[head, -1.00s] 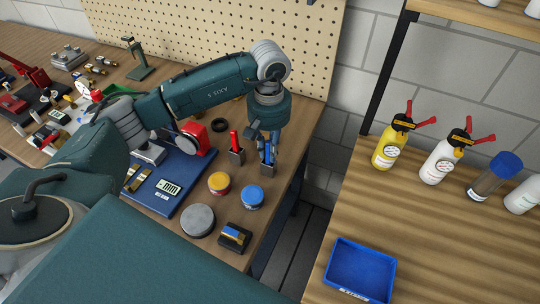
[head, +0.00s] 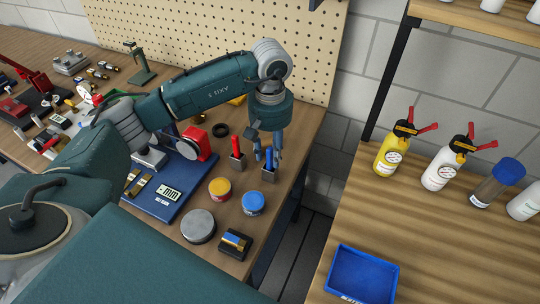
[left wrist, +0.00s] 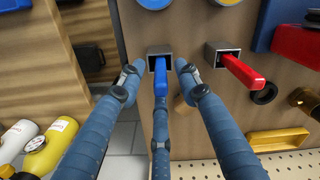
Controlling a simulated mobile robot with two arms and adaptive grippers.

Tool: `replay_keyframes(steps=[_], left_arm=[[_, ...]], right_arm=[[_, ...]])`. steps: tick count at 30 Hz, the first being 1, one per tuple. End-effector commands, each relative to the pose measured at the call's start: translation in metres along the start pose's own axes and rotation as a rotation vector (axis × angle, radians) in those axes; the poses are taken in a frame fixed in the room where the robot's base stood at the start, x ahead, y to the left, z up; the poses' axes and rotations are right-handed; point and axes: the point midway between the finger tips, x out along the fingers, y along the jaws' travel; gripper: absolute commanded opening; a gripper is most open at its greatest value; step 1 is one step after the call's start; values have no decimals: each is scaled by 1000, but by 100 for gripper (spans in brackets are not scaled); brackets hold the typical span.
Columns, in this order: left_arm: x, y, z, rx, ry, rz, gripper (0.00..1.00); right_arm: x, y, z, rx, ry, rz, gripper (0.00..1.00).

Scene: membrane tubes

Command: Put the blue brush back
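The blue brush (head: 269,159) stands in a small square metal holder (head: 268,176) near the bench's right edge. In the left wrist view its blue handle (left wrist: 160,79) points out of the holder's square mouth (left wrist: 158,54). My left gripper (head: 268,152) is above the holder, pointing down. In the left wrist view its fingers (left wrist: 157,72) are spread around the handle, with visible gaps on both sides. It is open and holds nothing. The brush's lower end is hidden inside the holder. My right gripper is not in view.
A red brush (head: 236,147) stands in a like holder (head: 237,163) close by on the left. A pegboard (head: 215,30) stands behind.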

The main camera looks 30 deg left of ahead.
Motion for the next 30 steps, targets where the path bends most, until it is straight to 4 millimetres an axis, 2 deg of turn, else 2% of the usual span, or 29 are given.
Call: replay_keyframes(steps=[1, 9, 15, 20, 30], left_arm=[[-7, 0, -1, 1, 5, 2, 34], [-67, 1, -1, 1, 6, 4, 34], [-96, 0, -1, -1, 3, 0, 34], [-104, 0, 0, 1, 1, 0, 34], [-104, 0, 0, 1, 0, 0, 34]], right_arm=[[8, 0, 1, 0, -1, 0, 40], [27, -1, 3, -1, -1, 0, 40], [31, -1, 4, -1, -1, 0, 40], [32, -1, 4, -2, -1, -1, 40], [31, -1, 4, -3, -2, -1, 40]])
